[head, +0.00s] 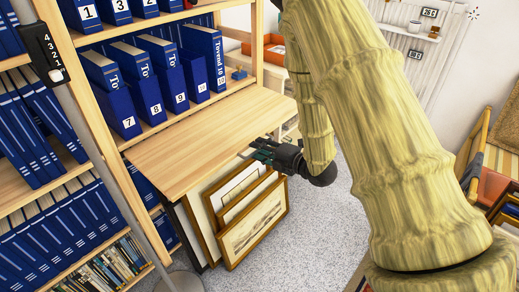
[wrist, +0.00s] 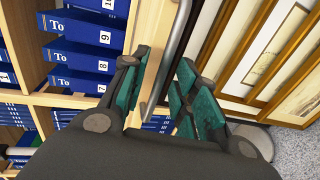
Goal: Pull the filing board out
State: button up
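The filing board (head: 195,140) is a flat light-wood panel standing out from the shelf below a row of blue binders. My gripper (head: 263,150) is at its front right edge, with green finger pads. In the wrist view my gripper (wrist: 163,65) has its fingers apart, one on each side of the board's edge (wrist: 148,80). A grey metal bar (wrist: 178,45), perhaps the board's handle, runs between the fingers beside the wood. A gap shows between the bar and the right finger. Contact with the left finger is unclear.
Framed prints (head: 250,215) lean together below the board, near my gripper. A grey post (head: 95,140) stands at the left. Carpet (head: 310,235) is clear in front of the prints. A wooden-armed chair (head: 480,150) stands at the right.

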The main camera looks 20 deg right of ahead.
jog(key=v, duration=1.1)
jog(key=shift+s, duration=0.1)
jog(key=s+f+m+g+h, duration=0.4)
jog(key=f+m, duration=0.5)
jog(key=f, duration=0.7)
jog(key=s+a+f+m+g+h, duration=0.1)
jog(key=s+f+m+g+h, duration=0.25)
jog(key=s+f+m, duration=0.8)
jog(key=s+a+f+m+g, duration=0.2)
jog(key=s+f+g, duration=0.15)
jog(key=s, duration=0.45)
jog(key=s+a+f+m+g, duration=0.15)
jog(key=s+f, duration=0.25)
jog(key=s, duration=0.5)
notch_tip(320, 180, up, 15)
jog(key=p, duration=1.4)
jog(key=shift+s+m+g+h, duration=0.35)
jog(key=shift+m, duration=0.05)
